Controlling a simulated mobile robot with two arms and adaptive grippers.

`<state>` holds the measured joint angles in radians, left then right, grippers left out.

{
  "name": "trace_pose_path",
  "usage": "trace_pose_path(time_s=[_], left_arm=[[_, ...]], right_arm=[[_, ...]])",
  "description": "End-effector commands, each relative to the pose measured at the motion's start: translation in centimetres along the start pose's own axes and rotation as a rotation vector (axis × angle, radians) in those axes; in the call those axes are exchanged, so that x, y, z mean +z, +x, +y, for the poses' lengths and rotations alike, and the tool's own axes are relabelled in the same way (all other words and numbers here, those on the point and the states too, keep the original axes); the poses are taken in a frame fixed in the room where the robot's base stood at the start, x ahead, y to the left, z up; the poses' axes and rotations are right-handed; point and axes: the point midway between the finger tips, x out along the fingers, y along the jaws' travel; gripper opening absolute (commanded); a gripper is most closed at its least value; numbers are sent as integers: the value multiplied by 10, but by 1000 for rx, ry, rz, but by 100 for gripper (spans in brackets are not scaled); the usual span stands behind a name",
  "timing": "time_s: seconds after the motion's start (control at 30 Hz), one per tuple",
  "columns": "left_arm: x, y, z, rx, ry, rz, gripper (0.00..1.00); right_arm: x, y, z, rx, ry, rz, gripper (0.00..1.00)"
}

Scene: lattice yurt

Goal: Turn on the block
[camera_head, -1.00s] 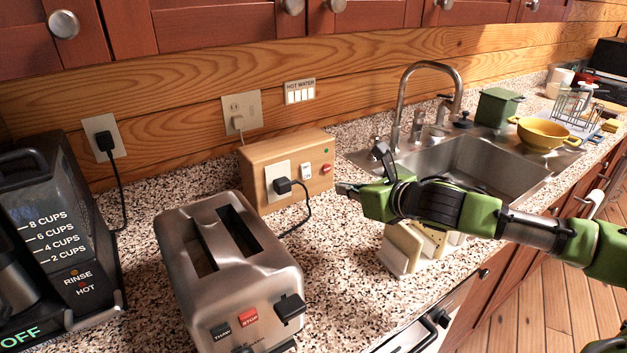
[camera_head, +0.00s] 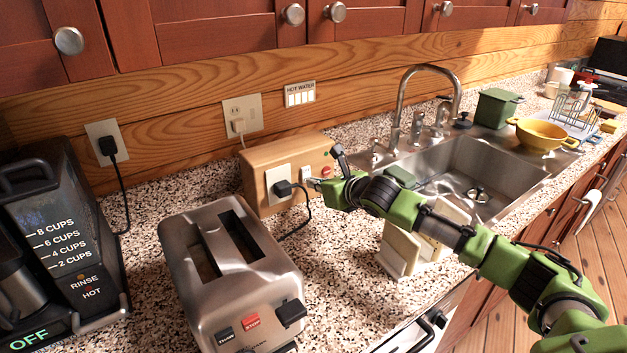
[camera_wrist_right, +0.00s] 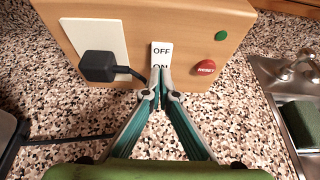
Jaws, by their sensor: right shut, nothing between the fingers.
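The wooden block (camera_head: 262,170) stands on the counter against the back wall, with an outlet plate, a black plug, a white OFF/ON switch and a red reset button on its front. In the right wrist view the block (camera_wrist_right: 200,20) fills the top. Its switch (camera_wrist_right: 161,52) shows OFF above and ON below, and the ON end is partly covered by my fingertips. My right gripper (camera_head: 314,184) is shut and empty, with its tips at the lower part of the switch. I cannot tell if they touch it. The right gripper (camera_wrist_right: 160,76) also shows in the wrist view. My left gripper is out of view.
A steel toaster (camera_head: 232,270) stands in front of the block, and its black cord rises to the plug (camera_head: 283,188). A coffee maker (camera_head: 55,240) is at the left.

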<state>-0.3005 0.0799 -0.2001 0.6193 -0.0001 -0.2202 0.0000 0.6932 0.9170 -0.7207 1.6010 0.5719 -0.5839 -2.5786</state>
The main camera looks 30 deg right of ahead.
Motion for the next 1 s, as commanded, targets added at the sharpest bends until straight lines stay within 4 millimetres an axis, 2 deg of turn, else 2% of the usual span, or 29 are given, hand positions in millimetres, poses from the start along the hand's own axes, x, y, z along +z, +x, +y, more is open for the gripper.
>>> trace_pose_path(time_s=[0.13, 0.47, 0.67, 0.7, 1.0], left_arm=[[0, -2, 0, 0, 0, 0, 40], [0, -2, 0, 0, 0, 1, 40], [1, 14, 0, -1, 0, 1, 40], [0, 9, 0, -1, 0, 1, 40], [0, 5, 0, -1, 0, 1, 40]], right_arm=[[2, 6, 0, 0, 1, 0, 0], [2, 7, 0, 0, 0, 0, 0], [-4, 15, -1, -3, -1, -52, 0], [2, 13, -1, -3, -1, -56, 0], [5, 11, -1, -3, 0, -54, 0]])
